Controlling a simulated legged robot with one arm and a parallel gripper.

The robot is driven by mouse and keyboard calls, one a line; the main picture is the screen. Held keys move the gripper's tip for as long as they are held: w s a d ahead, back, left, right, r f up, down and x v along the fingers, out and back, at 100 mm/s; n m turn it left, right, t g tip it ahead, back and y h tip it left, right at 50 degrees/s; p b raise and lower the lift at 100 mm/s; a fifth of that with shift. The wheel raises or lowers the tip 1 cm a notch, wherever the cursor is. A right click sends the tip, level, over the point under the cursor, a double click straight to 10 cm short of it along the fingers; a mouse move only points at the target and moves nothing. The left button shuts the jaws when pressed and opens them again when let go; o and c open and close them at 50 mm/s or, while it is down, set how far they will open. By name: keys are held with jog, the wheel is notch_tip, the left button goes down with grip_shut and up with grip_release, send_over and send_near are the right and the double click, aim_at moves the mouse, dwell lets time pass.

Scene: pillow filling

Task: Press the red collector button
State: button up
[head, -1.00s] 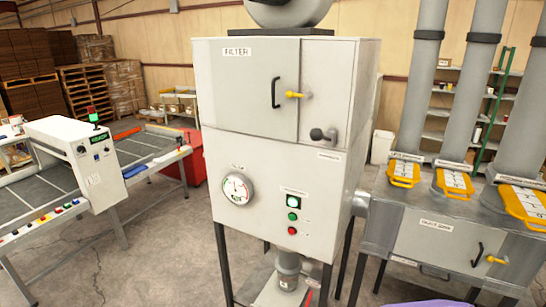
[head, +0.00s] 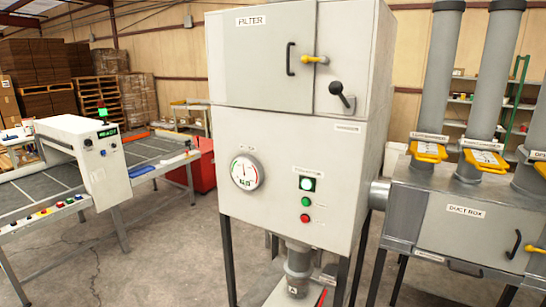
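The red collector button (head: 306,218) is on the front of the grey filter cabinet (head: 275,155), low and right of its middle. A green button (head: 306,202) sits just above it, and a lit white-green lamp (head: 307,184) is above that. A round gauge (head: 246,172) is to their left. My gripper is not in view, so its opening and its distance from the button cannot be seen.
A duct box (head: 464,211) with yellow slide gates (head: 429,151) stands to the right of the cabinet. A conveyor machine (head: 88,160) with a green "READY" light is at the left. Concrete floor (head: 165,250) is open between conveyor and cabinet.

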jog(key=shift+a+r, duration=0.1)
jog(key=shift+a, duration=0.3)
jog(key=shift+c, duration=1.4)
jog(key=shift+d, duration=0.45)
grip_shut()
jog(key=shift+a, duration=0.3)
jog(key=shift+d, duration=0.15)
